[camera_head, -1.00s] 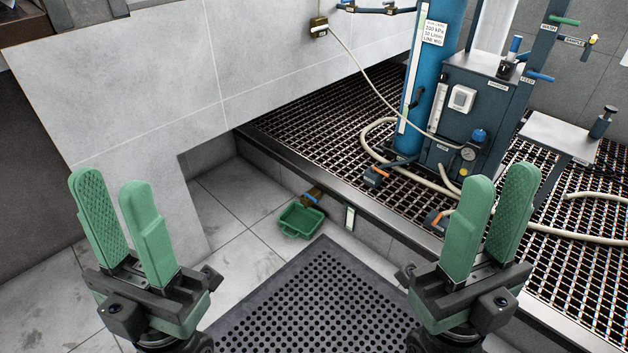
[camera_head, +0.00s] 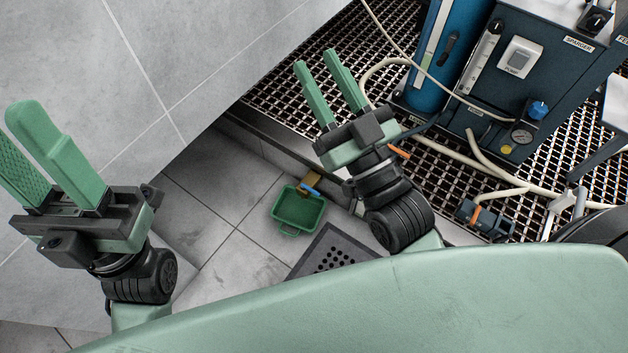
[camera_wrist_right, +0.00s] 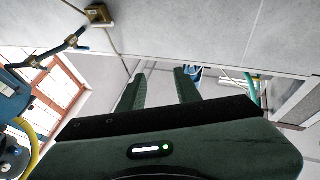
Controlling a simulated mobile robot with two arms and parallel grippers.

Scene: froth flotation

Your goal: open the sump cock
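A brass cock with a blue lever (camera_head: 309,188) sits low on the grating's side wall in the head view, at the back edge of a small green tray (camera_head: 297,211) on the floor. I take it for the sump cock. My right gripper (camera_head: 315,58) is open and empty above the edge of the grating, beyond and higher than the cock. Its two fingers (camera_wrist_right: 160,74) are also apart with nothing between them in the wrist view. My left gripper (camera_head: 12,128) is open and empty at the left, in front of the tiled wall, far from the cock.
A grey tiled wall (camera_head: 190,55) stands at left, close to both arms. The raised grating (camera_head: 290,85) carries a blue column (camera_head: 428,70), a dark cabinet (camera_head: 535,90) and pale hoses. A black perforated mat (camera_head: 335,255) lies on the floor near the tray.

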